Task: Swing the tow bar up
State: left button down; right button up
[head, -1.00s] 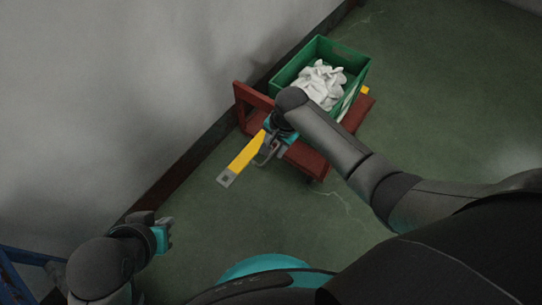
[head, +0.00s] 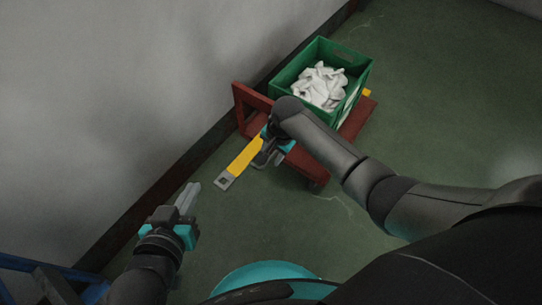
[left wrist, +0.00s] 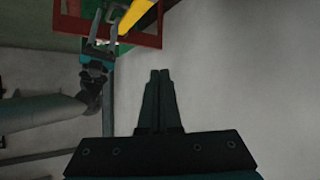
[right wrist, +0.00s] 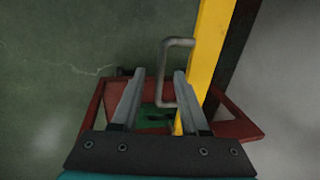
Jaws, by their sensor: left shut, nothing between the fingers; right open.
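The yellow tow bar (head: 243,160) slants low out from the red cart (head: 317,162), its grey holed end (head: 224,182) towards me. In the right wrist view the bar (right wrist: 211,45) runs just right of my right gripper. A grey loop handle (right wrist: 178,42) sits at the bar's side. My right gripper (head: 265,158) is open at the handle; in its wrist view (right wrist: 158,76) the loop shows between the fingers, but I cannot tell if it touches. My left gripper (head: 188,190) is shut and empty, left of the bar's end. It also shows in the left wrist view (left wrist: 160,75).
A green crate (head: 357,95) holding white socks (head: 321,86) stands on the cart. The grey wall (head: 120,90) rises close on the left. A blue frame (head: 40,265) is at lower left. Green floor (head: 450,90) is open to the right.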

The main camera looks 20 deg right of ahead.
pick_arm(q)
jog(key=shift+w+d+r+t+h, duration=0.1)
jog(key=shift+d+r+t+h, duration=0.2)
jog(key=shift+d+t, duration=0.3)
pick_arm(e)
jog(key=shift+w+f, duration=0.1)
jog(key=shift+f, duration=0.35)
grip_shut()
dwell(0.9)
